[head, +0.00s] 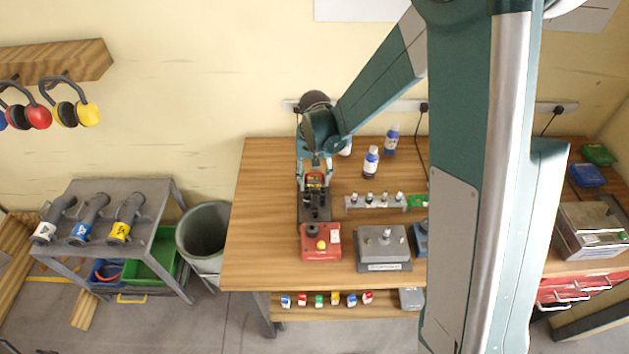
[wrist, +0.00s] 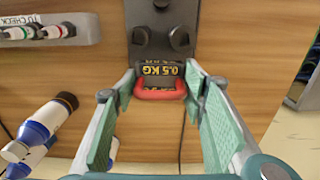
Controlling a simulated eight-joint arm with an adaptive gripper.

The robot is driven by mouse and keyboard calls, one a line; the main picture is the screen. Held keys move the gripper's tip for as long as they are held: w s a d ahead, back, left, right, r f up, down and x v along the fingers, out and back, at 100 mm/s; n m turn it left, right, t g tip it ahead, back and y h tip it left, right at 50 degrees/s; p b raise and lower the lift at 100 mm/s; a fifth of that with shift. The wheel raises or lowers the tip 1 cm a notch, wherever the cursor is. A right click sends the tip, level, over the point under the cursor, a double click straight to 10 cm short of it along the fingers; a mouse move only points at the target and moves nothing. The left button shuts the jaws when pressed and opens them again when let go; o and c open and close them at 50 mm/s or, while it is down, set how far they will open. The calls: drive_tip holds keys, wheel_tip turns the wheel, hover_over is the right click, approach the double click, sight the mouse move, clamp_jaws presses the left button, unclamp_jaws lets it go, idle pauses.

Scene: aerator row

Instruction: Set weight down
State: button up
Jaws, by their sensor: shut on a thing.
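The weight (wrist: 160,71) is black with yellow "0.5 KG" lettering and a red handle (wrist: 161,94). In the head view the weight (head: 315,181) is at the back end of a dark stand (head: 316,212) on the wooden bench. My gripper (head: 314,166) reaches down over it; in the wrist view my gripper (wrist: 161,84) has its green-padded fingers on either side of the handle and is shut on the weight. The weight's underside is hidden, so I cannot tell whether it rests on anything.
A red box (head: 321,251) with a yellow button is in front of the stand. A grey unit (head: 383,256), a rack of small fittings (head: 376,202) and bottles (head: 371,164) are to the right. The bench (head: 258,225) is clear at left.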

sight(315, 173)
drive_tip(key=shift+f, duration=0.55)
drive_tip(key=shift+f+b, duration=0.45)
drive_tip(key=o, duration=1.2)
drive_tip(key=shift+r, duration=0.15)
drive_tip(key=shift+r+p, duration=0.35)
drive_tip(key=shift+p, duration=0.15)
drive_tip(key=shift+r, duration=5.95)
drive_tip(key=shift+s+r, duration=0.1)
